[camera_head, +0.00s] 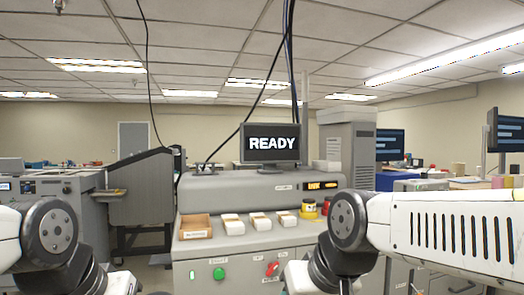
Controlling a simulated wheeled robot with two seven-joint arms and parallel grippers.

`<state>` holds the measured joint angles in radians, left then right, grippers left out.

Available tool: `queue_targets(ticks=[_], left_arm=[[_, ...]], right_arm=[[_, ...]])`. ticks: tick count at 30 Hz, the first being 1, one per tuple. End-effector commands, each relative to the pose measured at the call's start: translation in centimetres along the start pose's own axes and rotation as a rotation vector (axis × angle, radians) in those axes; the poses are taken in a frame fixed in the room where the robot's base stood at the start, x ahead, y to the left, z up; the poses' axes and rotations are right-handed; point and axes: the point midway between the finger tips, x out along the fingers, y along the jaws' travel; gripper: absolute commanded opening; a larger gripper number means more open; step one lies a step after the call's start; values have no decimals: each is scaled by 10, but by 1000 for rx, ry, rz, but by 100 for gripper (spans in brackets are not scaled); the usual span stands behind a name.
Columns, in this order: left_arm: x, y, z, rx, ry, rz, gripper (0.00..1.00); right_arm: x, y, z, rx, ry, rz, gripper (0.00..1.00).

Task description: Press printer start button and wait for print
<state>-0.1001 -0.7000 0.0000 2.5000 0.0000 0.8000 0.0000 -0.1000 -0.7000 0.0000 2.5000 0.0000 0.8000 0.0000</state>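A grey machine (232,185) stands straight ahead, and a monitor (271,144) on top of it reads "READY". Its pale front panel carries a round green button (219,273) at the lower left. A red switch (272,268) is to the right of it. Small labels above both are too blurred to read surely. A small amber display (322,185) is lit on the machine's upper right. My arms come in from the lower left and lower right. Neither gripper shows; the arms run out of the bottom of the picture.
On the machine's ledge lie an open brown box (195,228), several white-and-tan blocks (233,224) and a yellow-and-black container (308,208). Another grey machine (65,205) stands at left. Desks with monitors (390,143) are at right. Cables hang from the ceiling.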

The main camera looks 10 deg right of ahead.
Motion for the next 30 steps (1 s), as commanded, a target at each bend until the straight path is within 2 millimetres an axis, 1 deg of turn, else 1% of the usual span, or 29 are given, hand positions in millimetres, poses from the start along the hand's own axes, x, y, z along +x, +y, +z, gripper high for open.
queue_targets(ticks=[13,17,18,21,30], left_arm=[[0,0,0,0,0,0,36],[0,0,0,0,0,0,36],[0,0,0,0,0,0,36],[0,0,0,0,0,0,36],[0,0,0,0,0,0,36]], right_arm=[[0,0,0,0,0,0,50],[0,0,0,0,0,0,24],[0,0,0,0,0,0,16],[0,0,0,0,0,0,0],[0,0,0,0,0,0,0]])
